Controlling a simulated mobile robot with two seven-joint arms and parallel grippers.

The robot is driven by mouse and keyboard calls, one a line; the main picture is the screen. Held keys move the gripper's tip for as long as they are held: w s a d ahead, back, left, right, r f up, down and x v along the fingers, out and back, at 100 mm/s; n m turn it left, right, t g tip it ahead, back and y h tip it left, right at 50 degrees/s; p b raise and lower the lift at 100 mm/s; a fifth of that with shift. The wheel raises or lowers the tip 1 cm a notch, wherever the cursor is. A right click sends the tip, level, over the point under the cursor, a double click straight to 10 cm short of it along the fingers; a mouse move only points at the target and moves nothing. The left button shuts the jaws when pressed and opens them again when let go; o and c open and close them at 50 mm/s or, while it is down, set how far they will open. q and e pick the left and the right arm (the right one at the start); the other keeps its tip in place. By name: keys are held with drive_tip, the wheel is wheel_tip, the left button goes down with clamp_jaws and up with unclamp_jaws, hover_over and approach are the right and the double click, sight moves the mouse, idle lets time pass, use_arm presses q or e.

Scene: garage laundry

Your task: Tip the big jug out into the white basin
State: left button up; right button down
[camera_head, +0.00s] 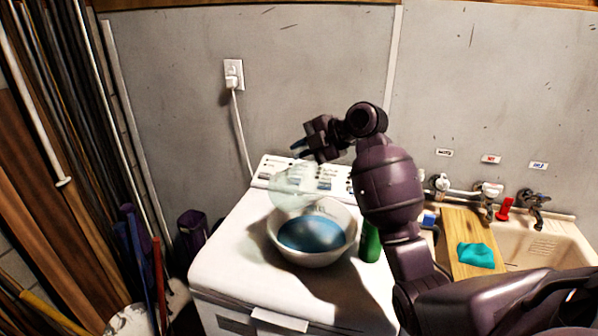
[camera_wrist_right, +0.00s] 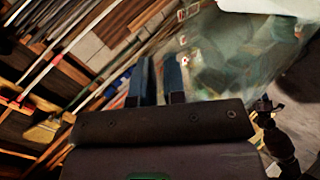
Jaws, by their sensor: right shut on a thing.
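The big jug (camera_head: 295,187) is clear and pale. It is tilted above the left back rim of the white basin (camera_head: 279,247). Blue liquid (camera_head: 312,234) lies in the basin; I cannot make out a stream. My right gripper (camera_head: 300,149) is shut on the jug from above, but the grip itself is hard to see. In the right wrist view the jug (camera_wrist_right: 235,65) fills the upper right beside the two fingers (camera_wrist_right: 156,80). A dark arm-like shape (camera_wrist_right: 278,135) at the lower right there may be my left arm; its fingers are unclear.
The basin stands on a white washing machine (camera_head: 235,260), with a green bottle (camera_head: 370,243) right of it. Further right are a wooden board (camera_head: 462,228) with a teal cloth (camera_head: 476,255) and a sink (camera_head: 535,247). Boards and poles line the left wall.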

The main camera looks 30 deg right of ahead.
sight(302, 165)
drive_tip(key=shift+r, duration=2.9)
drive_tip(key=shift+r+n+t+h+b, duration=0.1)
drive_tip(key=shift+n+t+h+b, duration=0.2)
drive_tip(key=shift+n+h+b, duration=0.55)
drive_tip(key=shift+r+n+t+h+b, duration=0.25)
drive_tip(key=shift+n+t+h+b, duration=0.1)
drive_tip(key=shift+n+h, duration=0.25)
drive_tip(key=shift+r+n+t+h+b, duration=0.25)
drive_tip(key=shift+n+t+h+b, duration=0.1)
drive_tip(key=shift+h, duration=0.3)
drive_tip(key=n+t+h, duration=0.1)
drive_tip(key=n, duration=0.1)
drive_tip(key=r+n+t+h+b, duration=0.1)
drive_tip(key=n+h, duration=0.1)
drive_tip(key=shift+t, duration=0.4)
